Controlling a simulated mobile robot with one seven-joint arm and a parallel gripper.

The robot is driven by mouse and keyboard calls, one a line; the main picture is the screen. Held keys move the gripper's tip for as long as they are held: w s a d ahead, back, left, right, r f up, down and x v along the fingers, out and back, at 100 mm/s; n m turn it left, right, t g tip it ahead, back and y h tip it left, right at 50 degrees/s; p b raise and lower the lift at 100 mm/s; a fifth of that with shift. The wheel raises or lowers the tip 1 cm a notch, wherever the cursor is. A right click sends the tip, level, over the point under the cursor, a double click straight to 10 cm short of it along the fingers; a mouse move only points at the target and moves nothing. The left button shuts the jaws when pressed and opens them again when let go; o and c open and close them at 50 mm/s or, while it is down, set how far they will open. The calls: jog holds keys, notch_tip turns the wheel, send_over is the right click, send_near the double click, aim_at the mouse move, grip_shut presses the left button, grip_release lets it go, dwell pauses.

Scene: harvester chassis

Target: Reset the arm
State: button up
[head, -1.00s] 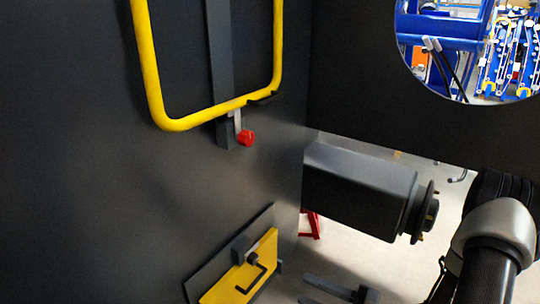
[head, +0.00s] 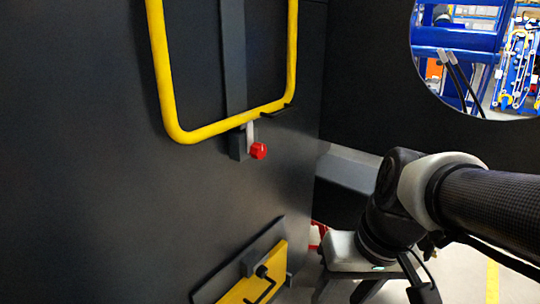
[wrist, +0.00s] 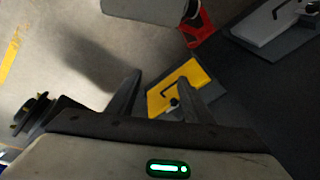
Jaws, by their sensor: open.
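My arm reaches in from the right in the head view, bent at the elbow, with the wrist hanging low. My gripper shows in the wrist view (wrist: 158,95), with its two dark fingers spread apart and nothing between them that they touch. In the head view only its upper part shows at the bottom, and the fingertips are hard to make out. A yellow plate with a black handle (head: 262,285) sits low on the dark chassis wall (head: 130,190). It also shows beyond the fingers in the wrist view (wrist: 186,76), apart from them.
A yellow tube frame (head: 180,134) with a red knob (head: 259,151) below it is on the wall. A dark box-shaped beam (head: 345,168) is partly hidden behind my arm. A red stand (wrist: 197,28) is on the floor. Open concrete floor (wrist: 60,50) lies to the left in the wrist view.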

notch_tip(320, 180, up, 25)
jog(key=d+t+h+p, duration=0.2)
jog(key=t+p, duration=0.1)
jog(key=p, duration=1.6)
jog(key=shift+s+m+t, duration=0.3)
jog(key=shift+s, duration=0.1)
